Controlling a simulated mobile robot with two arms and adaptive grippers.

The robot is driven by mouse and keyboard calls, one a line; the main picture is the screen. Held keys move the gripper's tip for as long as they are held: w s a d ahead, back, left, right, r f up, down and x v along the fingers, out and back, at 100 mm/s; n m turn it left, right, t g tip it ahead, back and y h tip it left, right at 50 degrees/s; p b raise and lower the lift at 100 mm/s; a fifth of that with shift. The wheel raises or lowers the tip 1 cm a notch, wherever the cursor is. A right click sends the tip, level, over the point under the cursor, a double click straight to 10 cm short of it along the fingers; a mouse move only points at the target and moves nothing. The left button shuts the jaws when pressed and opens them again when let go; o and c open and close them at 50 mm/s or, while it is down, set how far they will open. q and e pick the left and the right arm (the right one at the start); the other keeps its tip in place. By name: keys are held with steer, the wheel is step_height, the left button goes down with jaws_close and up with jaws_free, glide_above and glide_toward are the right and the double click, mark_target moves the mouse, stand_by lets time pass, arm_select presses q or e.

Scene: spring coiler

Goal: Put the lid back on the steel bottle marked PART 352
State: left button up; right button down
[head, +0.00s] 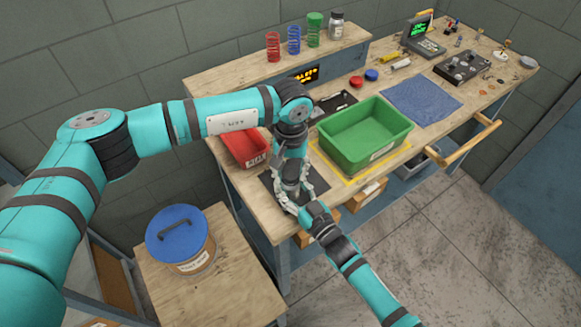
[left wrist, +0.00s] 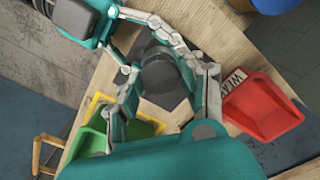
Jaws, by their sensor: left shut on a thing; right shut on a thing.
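My left gripper (head: 290,182) points down over the dark mat (head: 322,184) at the near left of the bench. In the left wrist view its fingers close around a dark round lid (left wrist: 160,76), seen from above. The steel bottle (head: 291,188) shows only as a small grey patch between my two grippers. My right gripper (head: 297,204) comes in from the near side and is shut around the bottle, low down. The fingers hide most of the bottle, and I cannot read its marking. I cannot tell whether the lid touches the bottle's neck.
A red bin (head: 246,150) stands close on the left and a green bin (head: 366,135) close on the right. A blue-lidded tub (head: 181,238) stands on a low side table. Coloured springs and a jar (head: 337,26) stand on the back shelf. A blue cloth (head: 421,101) lies farther right.

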arm_select(q)
steer(key=m, duration=0.5)
steer(key=shift+m, duration=0.3)
steer(key=m, duration=0.4)
steer(key=o, duration=0.7)
steer(key=shift+o, duration=0.2)
steer(key=shift+r, duration=2.2)
steer(key=shift+c, duration=0.4)
